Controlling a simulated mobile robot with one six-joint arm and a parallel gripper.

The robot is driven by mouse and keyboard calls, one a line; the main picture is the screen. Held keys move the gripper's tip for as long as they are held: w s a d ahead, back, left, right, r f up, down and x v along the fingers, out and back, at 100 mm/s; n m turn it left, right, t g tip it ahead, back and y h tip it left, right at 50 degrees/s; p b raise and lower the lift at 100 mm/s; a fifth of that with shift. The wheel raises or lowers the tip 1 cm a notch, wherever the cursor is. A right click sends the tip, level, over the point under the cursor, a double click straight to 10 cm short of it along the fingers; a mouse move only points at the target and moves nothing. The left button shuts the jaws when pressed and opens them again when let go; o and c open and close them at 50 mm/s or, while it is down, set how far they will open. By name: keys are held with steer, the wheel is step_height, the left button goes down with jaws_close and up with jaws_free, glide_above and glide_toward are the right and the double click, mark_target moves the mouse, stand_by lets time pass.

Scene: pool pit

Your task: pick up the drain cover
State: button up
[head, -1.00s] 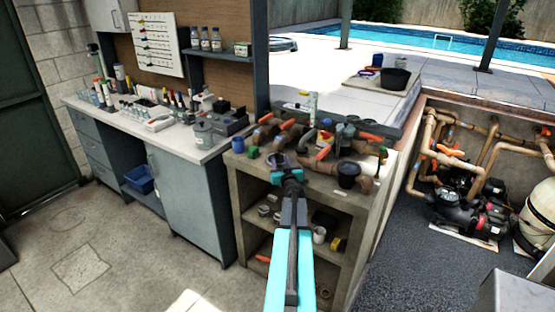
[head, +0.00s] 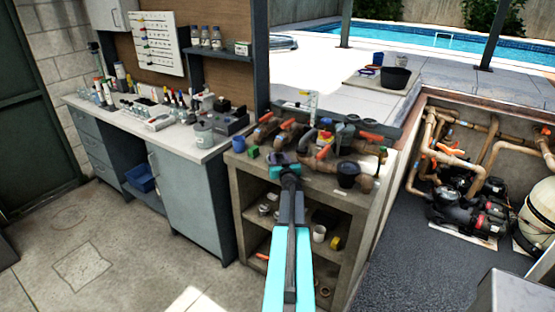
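My gripper (head: 285,164) is at the front edge of the concrete bench top (head: 240,163), seen from behind, with teal parts around dark ones. A dark grey-blue shape shows at its far end. I cannot tell whether it is part of the gripper or a held thing, and the fingers' opening is hidden. I cannot pick out the drain cover for certain. Brown pipes with orange-handled valves (head: 323,151) lie on the bench just beyond the gripper, and a black pot-like part (head: 348,174) stands to its right.
Below the bench top are shelves with a white cup (head: 319,233) and small parts. A blue cup (head: 239,141) stands at the bench's left end. A cluttered counter (head: 211,152) is left; a sunken pump pit (head: 405,262) is right. The floor at left is clear.

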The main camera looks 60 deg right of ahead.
jaws_close()
steer(key=shift+r, duration=0.1)
step_height(320, 180, up, 10)
steer(key=p, duration=0.1)
stand_by(0.7)
stand_by(0.5)
